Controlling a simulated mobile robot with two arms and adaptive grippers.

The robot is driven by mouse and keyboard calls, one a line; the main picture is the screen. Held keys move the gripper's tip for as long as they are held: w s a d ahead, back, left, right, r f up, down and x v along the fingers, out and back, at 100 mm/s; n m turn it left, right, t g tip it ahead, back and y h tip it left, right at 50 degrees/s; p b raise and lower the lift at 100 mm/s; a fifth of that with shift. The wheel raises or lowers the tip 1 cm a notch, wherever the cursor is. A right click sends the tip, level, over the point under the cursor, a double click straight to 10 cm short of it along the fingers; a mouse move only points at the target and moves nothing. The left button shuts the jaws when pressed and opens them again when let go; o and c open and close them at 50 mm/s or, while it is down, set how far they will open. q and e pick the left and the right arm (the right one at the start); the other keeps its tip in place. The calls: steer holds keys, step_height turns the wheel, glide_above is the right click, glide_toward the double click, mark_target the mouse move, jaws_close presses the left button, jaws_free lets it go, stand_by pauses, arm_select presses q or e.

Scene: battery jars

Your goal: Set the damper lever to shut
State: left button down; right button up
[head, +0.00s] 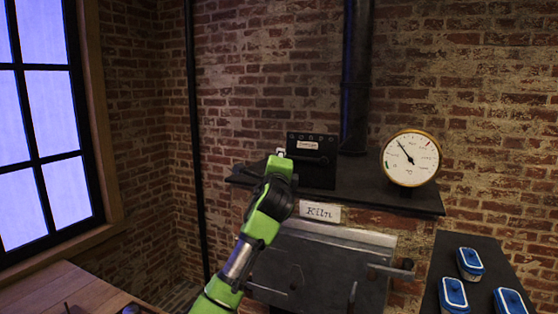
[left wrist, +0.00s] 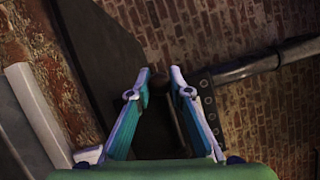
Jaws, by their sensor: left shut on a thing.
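The dark damper box (head: 318,172), with a small white label and a row of dots along its top, stands on the kiln's black shelf. My left arm reaches up to its left side in the head view, and my left gripper (head: 280,160) is mostly hidden there by its own wrist. In the left wrist view the fingers (left wrist: 160,80) are shut around a dark bar, which appears to be the damper lever (left wrist: 174,102). The box's dotted plate (left wrist: 206,100) lies just to the right of the fingers. The label is too small to read. My right gripper is out of view.
A round gauge (head: 411,158) stands on the shelf's right (head: 420,202). Below are a "Kiln" sign (head: 320,212) and the metal kiln door (head: 315,262) with handles. A black pipe (head: 356,70) rises behind. Blue jars (head: 469,263) stand on a dark table at right.

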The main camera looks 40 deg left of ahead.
arm_select(q)
steer(key=c, duration=1.8)
jaws_free()
steer(key=shift+f, duration=0.2)
steer(key=shift+r, duration=0.1)
steer(key=shift+s+d, duration=0.3)
steer(key=shift+s, duration=0.1)
steer(key=v, duration=1.1)
